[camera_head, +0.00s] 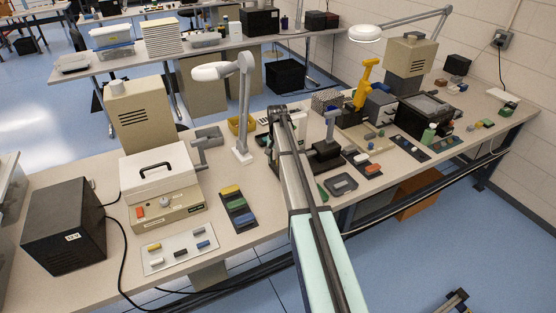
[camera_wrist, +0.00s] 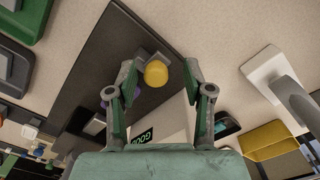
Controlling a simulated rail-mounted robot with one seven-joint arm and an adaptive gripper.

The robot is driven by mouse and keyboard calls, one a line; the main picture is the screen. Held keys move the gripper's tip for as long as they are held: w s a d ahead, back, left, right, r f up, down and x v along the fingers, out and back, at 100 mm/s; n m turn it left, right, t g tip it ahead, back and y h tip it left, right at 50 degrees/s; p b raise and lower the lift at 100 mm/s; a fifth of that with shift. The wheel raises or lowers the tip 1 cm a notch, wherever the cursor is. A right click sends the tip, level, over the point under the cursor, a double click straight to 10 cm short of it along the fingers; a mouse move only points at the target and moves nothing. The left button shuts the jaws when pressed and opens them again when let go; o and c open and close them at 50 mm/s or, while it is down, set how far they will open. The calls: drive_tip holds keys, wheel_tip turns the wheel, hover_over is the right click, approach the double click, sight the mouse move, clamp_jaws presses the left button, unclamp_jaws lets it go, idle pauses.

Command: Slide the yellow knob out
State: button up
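The yellow knob (camera_wrist: 156,74) is a round cap on a dark panel (camera_wrist: 98,50) in the wrist view, with a small grey block behind it. My gripper (camera_wrist: 158,65) is open, one finger to each side of the knob in the picture. A gap shows between the knob and each finger, and I cannot tell whether the fingertips are down at its height. In the head view my arm reaches over the bench and hides the knob.
A purple knob (camera_wrist: 106,93) lies close to the left finger. A pale box with a green label (camera_wrist: 144,136) is below the yellow knob. A yellow bin (camera_wrist: 270,140) and a white lamp base (camera_wrist: 265,72) stand at right. A black press (camera_head: 326,153) stands right of my arm.

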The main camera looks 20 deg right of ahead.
sight(277, 161)
drive_tip(key=shift+r, duration=0.1)
wheel_tip(277, 161, up, 12)
idle(0.5)
idle(0.4)
drive_tip(key=s+a+f+n+g+p, duration=0.1)
drive_tip(key=s+a+f, duration=0.1)
drive_tip(key=s+f, duration=0.6)
drive_tip(key=s+a+f+g+p, duration=0.1)
drive_tip(key=s+a+f+g, duration=0.15)
drive_tip(key=s, duration=0.85)
drive_tip(key=s+a+f+n+g+p, duration=0.1)
drive_tip(key=s+a+f, duration=0.2)
drive_tip(key=s+f, duration=0.5)
drive_tip(key=s+a+f+n+b, duration=0.2)
drive_tip(key=s+a+f, duration=0.2)
drive_tip(key=s+f, duration=0.5)
drive_tip(key=s+a+f+n+g+b, duration=0.1)
drive_tip(key=s+a+f+n+b, duration=0.1)
drive_tip(key=s+a+f, duration=0.3)
drive_tip(key=s+a+f+n+g+b, duration=0.1)
drive_tip(key=s+a+f, duration=0.3)
drive_tip(key=s+f, duration=1)
drive_tip(key=s+n+b, duration=0.1)
drive_tip(key=s, duration=0.5)
drive_tip(key=shift+s+a, duration=0.3)
drive_tip(key=shift+a, duration=0.05)
